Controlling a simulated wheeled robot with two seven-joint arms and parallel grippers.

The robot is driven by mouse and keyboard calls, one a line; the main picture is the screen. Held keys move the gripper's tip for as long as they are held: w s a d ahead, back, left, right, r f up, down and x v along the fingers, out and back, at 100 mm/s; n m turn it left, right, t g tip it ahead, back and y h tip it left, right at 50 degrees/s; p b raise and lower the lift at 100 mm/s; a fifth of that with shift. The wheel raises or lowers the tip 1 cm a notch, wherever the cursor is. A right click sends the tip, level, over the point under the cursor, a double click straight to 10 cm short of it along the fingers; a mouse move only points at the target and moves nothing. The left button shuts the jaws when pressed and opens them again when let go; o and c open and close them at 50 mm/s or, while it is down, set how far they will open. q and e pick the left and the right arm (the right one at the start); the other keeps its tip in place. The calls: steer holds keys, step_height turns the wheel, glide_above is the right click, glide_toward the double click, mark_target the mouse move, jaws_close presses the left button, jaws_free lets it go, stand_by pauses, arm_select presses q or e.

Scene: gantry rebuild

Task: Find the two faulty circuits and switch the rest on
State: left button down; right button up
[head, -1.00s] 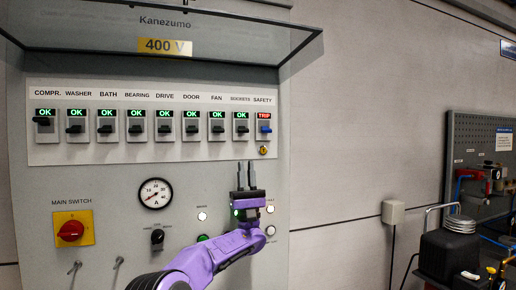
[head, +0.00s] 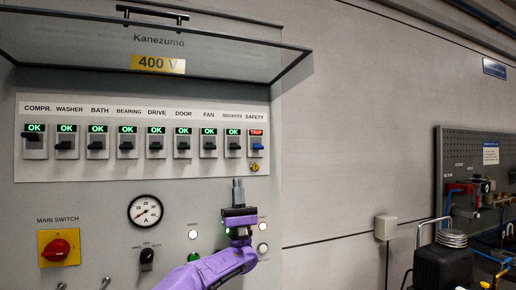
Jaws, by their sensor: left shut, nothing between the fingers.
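The breaker row (head: 140,171) runs across the Kanezumo panel. COMPR. (head: 35,144), WASHER (head: 66,145), BATH (head: 97,145), BEARING (head: 127,146), DRIVE (head: 156,146), DOOR (head: 182,146), FAN (head: 208,145) and SOCKETS (head: 233,145) show green OK, with dark levers at about one height. SAFETY (head: 257,146) has a blue lever and shows red TRIP. My left gripper (head: 238,183) is shut and empty, pointing up just below the row, under SOCKETS and SAFETY. It appears apart from the levers. My right gripper is not in view.
A raised cover (head: 150,45) juts out above the row. Below are a round gauge (head: 145,210), a red main switch (head: 57,248), a small dark knob (head: 147,256) and lamps (head: 262,249). A yellow button (head: 256,167) sits under SAFETY. Equipment (head: 445,262) stands at right.

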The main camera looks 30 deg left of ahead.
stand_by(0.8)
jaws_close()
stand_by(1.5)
